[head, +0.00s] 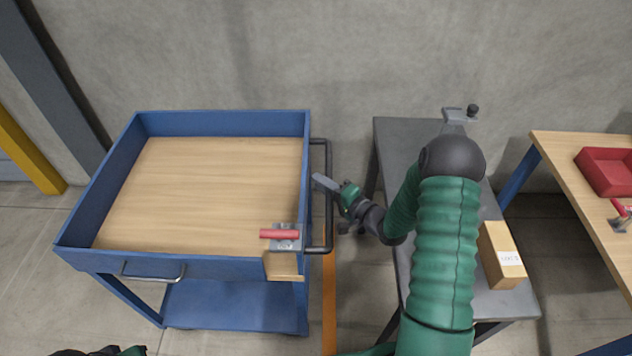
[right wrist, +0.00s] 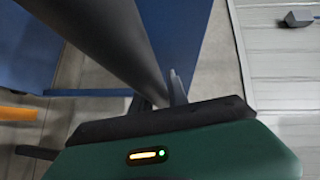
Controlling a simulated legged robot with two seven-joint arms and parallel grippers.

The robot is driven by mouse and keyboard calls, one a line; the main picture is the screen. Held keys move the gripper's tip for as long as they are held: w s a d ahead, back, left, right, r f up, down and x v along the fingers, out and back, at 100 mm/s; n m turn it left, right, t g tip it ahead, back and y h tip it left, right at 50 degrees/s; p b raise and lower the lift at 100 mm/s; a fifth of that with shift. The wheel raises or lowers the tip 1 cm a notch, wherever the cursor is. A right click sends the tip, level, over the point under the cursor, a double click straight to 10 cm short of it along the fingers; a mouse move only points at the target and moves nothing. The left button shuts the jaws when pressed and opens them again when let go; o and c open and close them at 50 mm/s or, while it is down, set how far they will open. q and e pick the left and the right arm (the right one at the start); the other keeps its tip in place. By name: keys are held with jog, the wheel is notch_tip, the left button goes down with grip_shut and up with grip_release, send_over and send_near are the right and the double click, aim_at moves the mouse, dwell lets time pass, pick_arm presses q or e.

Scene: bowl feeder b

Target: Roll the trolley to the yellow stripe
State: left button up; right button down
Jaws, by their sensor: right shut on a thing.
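The blue trolley (head: 180,265) with a wooden top stands at the left in the head view. A dark handle (head: 329,210) runs along its right side. My right gripper (head: 325,184) is shut on this handle; the bar also shows large in the right wrist view (right wrist: 105,40). The yellow stripe (head: 329,310), orange-yellow in the picture, lies on the floor under the handle, just right of the trolley body. A piece of the stripe shows in the right wrist view (right wrist: 18,113). Of my left arm only a dark and green bit shows at the bottom edge; its jaws are hidden.
A red-handled clamp (head: 285,236) sits on the trolley's front right corner. A grey table (head: 400,150) with a cardboard box (head: 500,255) stands close on the right, beyond a narrow floor gap. A wooden bench (head: 570,155) with a red bin (head: 607,172) stands further right.

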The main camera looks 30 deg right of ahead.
jog(key=shift+s+a+f, duration=0.15)
jog(key=shift+f, duration=0.2)
jog(key=c, duration=1.4)
grip_release()
jog(key=shift+o, duration=0.5)
jog(key=shift+r, duration=0.15)
jog(key=shift+r, duration=0.15)
